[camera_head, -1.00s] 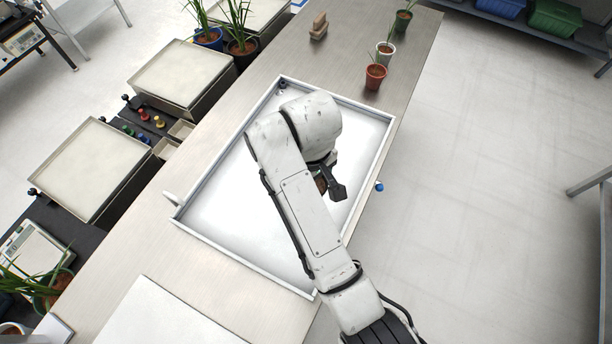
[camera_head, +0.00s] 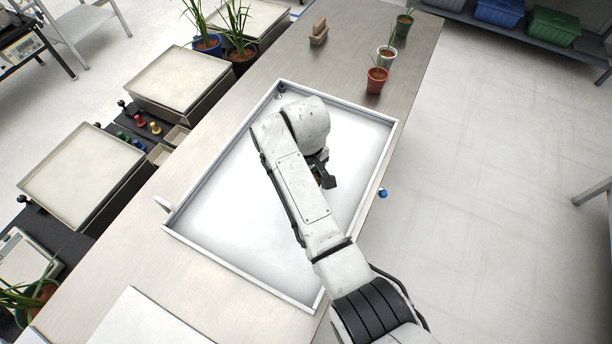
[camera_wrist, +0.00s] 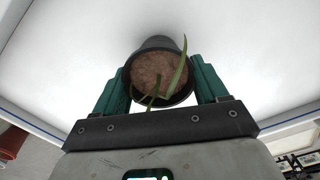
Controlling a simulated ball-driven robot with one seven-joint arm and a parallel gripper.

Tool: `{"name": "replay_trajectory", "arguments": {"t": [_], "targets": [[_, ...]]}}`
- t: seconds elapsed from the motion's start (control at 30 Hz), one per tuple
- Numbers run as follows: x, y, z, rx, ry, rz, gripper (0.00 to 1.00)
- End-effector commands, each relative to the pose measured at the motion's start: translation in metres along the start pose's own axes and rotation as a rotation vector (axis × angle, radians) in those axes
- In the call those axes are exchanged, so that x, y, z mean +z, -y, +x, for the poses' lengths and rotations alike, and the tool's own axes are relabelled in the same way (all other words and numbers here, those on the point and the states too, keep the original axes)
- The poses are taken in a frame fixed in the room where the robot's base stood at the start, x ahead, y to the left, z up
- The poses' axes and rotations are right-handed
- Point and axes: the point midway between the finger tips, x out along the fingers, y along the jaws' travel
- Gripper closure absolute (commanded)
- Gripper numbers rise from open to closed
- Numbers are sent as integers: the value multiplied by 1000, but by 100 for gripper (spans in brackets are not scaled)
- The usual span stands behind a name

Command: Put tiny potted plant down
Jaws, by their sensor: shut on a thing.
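The tiny potted plant (camera_wrist: 160,72) shows in the wrist view as a dark pot with brown soil and a few green leaves. My gripper (camera_wrist: 160,85) is shut on it, with a green finger on each side of the pot. In the head view my gripper (camera_head: 324,173) is over the right part of the white tray (camera_head: 250,215), and my arm mostly hides the pot. White tray surface lies behind the pot in the wrist view. I cannot tell whether the pot touches the tray.
The tray has a raised rim and is otherwise bare. A red pot (camera_head: 377,80), a white pot (camera_head: 386,55) and a dark green pot (camera_head: 404,25) stand beyond it on the bench. Brown blocks (camera_head: 319,32) are at the back.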

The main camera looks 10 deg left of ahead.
Motion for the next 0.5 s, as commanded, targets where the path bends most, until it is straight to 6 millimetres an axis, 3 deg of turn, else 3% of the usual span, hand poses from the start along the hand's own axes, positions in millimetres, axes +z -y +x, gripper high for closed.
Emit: {"name": "replay_trajectory", "arguments": {"t": [0.4,0.43,0.5], "targets": [[0,0,6,0,-1,0,65],[0,0,5,0,-1,0,25],[0,0,5,0,-1,0,18]]}}
